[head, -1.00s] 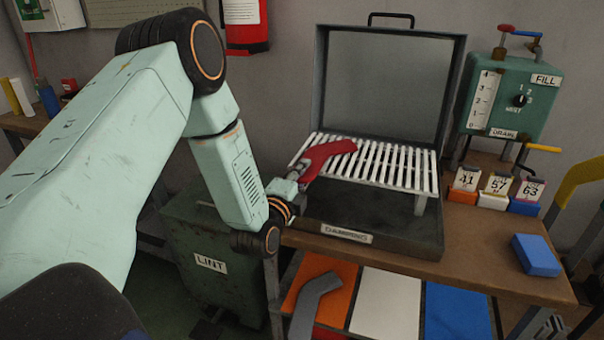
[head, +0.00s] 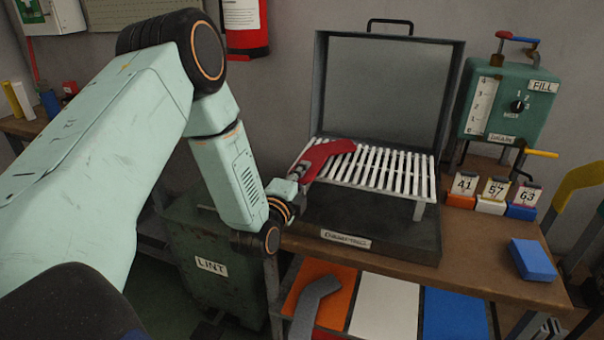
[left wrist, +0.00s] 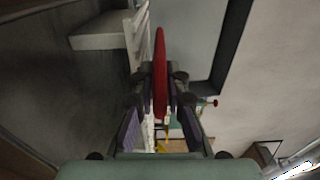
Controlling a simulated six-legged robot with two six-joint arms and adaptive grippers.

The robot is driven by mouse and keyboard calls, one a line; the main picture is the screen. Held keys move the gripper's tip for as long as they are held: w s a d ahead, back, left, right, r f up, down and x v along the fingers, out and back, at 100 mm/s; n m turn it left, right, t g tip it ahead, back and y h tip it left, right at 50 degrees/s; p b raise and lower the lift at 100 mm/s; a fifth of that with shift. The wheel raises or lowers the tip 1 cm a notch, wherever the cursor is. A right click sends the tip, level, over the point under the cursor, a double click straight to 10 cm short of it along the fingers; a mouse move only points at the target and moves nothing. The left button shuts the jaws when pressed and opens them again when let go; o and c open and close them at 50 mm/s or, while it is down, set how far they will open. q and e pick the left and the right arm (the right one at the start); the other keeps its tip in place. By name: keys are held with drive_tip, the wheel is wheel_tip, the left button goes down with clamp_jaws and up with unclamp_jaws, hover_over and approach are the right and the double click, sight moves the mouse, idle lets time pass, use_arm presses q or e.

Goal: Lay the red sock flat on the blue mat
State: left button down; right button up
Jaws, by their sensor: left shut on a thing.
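The red sock (head: 327,154) is at the left end of the white slatted rack in the open case. My left gripper (head: 299,180) is shut on one end of it. In the left wrist view the red sock (left wrist: 160,75) stands edge-on between the fingers (left wrist: 160,92). I cannot tell whether its far part touches the slats. The blue mat (head: 455,314) lies low at the front, right of a white mat, with nothing on its visible part. My right gripper is not in view.
A grey sock (head: 315,300) lies on the orange mat (head: 338,303), beside the white mat (head: 384,305). The open case (head: 375,225) stands on the wooden bench (head: 470,245). Numbered blocks (head: 490,208) and a blue block (head: 533,260) sit at the right.

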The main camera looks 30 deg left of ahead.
use_arm(q)
drive_tip(key=shift+r+p, duration=1.6)
drive_tip(key=shift+r, duration=0.15)
